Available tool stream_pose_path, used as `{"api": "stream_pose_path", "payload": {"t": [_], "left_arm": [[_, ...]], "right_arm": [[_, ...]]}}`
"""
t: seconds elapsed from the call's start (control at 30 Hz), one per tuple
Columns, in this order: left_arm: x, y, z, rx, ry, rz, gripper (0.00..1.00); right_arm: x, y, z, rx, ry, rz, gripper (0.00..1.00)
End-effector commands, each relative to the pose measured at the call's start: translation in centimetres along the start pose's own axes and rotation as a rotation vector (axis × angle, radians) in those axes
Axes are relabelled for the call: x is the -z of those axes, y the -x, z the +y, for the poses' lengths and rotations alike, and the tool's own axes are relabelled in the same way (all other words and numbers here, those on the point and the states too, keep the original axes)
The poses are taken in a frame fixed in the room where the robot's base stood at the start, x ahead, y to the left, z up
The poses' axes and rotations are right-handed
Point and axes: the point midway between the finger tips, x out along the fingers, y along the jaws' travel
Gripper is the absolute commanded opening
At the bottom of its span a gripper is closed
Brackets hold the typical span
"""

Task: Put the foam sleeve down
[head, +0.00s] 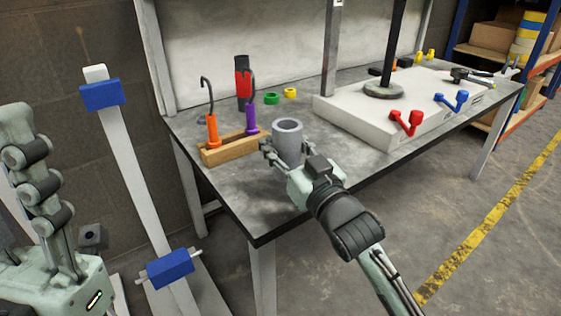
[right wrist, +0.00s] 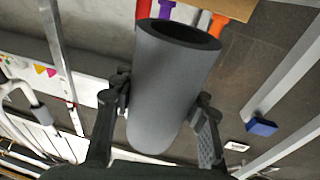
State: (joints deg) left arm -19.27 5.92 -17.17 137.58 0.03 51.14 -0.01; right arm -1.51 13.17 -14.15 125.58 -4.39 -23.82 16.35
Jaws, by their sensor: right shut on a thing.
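The foam sleeve is a grey hollow cylinder (head: 287,146), upright with its open end up, near the front of the workbench. My right gripper (head: 284,158) is shut around its sides. In the right wrist view, the sleeve (right wrist: 172,90) sits between the two dark fingers of my right gripper (right wrist: 165,95). Its lower end is partly hidden in the head view, so I cannot tell whether it touches the bench top.
The workbench (head: 240,195) has bare top near its front left corner. A wooden rack (head: 232,148) with orange- and purple-handled hooks stands left of the sleeve. A green ring (head: 271,98) lies behind. A pale slab (head: 375,122) with red and blue clamps is right. A blue-padded stand (head: 130,160) leans left.

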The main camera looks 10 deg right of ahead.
Motion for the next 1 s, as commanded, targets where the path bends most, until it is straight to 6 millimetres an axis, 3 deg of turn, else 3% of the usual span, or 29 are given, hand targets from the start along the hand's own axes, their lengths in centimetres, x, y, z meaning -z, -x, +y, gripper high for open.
{"api": "stream_pose_path", "payload": {"t": [0.3, 0.7, 0.73, 0.9, 1.0], "left_arm": [[-0.4, 0.0, 0.2, -0.042, -0.005, 0.031, 0.41], [-0.5, -0.2, 0.2, -0.046, -0.005, 0.030, 0.41], [-0.5, -0.3, 0.2, -0.046, -0.005, 0.030, 0.41], [-0.5, -0.3, 0.2, -0.046, -0.005, 0.030, 0.41], [-0.5, -0.3, 0.2, -0.046, -0.005, 0.030, 0.41]], "right_arm": [[-4.0, 0.5, 0.0, -0.001, 0.001, -0.002, 0.05], [-4.4, 0.6, 0.0, 0.000, 0.000, -0.001, 0.05], [-4.3, 0.5, 0.0, 0.000, 0.000, 0.000, 0.41], [-4.3, 0.6, 0.0, 0.000, 0.000, 0.000, 0.62], [-4.3, 0.6, 0.0, 0.000, 0.000, 0.000, 0.64]]}}
